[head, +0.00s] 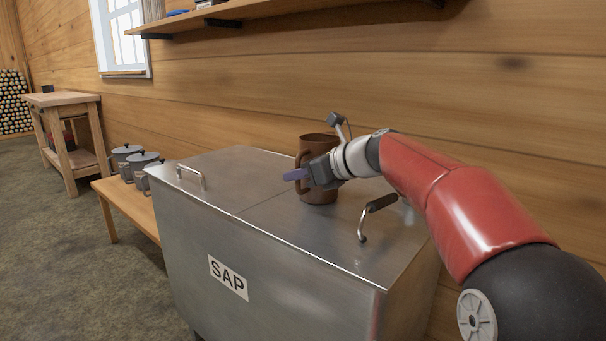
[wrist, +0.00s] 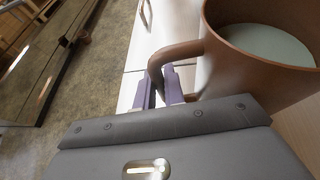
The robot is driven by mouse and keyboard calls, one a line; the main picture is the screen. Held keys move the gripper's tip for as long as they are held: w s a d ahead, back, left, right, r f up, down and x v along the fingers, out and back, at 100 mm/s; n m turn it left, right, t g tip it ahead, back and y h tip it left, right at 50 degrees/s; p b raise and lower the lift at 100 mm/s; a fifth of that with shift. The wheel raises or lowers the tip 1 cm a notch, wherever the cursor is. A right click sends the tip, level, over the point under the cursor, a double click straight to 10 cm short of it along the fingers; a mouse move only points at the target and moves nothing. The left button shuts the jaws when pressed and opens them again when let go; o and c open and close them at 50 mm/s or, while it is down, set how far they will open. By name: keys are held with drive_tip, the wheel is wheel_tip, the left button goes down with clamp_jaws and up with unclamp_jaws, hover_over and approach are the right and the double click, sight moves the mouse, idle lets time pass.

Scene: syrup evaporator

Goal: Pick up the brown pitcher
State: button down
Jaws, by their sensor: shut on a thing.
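The brown pitcher (head: 318,147) stands upright on the steel lid of the box marked SAP, near the wall. In the wrist view the brown pitcher (wrist: 228,75) fills the right side, with a pale grey-green surface inside it. Its handle faces left, toward my gripper. My gripper (head: 296,175) is beside the pitcher in the head view and covers part of it. In the wrist view my gripper (wrist: 160,92) has its purple fingers on either side of the handle's lower part, shut on it.
A bench (head: 133,207) with several grey pots stands left. A shelf (head: 250,14) hangs above. The lid's left half is clear.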

drive_tip(key=shift+r, duration=0.25)
wheel_tip(320, 180, up, 20)
drive_tip(key=p, duration=0.8)
drive_tip(key=shift+f, duration=0.2)
idle(0.4)
